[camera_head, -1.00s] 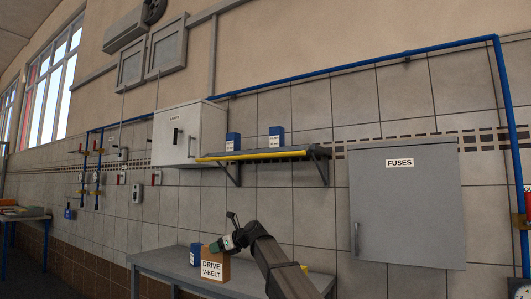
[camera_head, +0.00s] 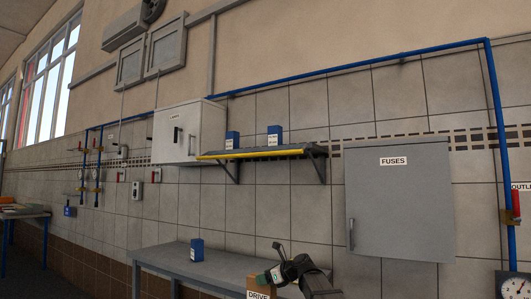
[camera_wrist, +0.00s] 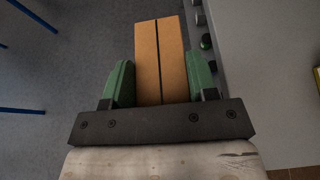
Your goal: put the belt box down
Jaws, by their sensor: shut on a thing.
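The belt box (camera_head: 257,293) is a brown carton labelled "DRIVE" on its visible part, at the bottom edge of the head view and partly cut off. My gripper (camera_head: 274,278) is shut on it. In the wrist view the belt box (camera_wrist: 160,62), with a dark seam along its middle, sits between the two green finger pads of my gripper (camera_wrist: 161,84). Grey floor shows beside the box on the left there. Whether anything touches its underside is hidden.
A grey bench (camera_head: 170,259) stands against the tiled wall with a blue box (camera_head: 197,250) on it. A shelf (camera_head: 262,153) with a yellow front edge holds two blue boxes. The FUSES cabinet (camera_head: 400,205) hangs at right. Round dark knobs (camera_wrist: 205,41) line a grey edge beside the carton.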

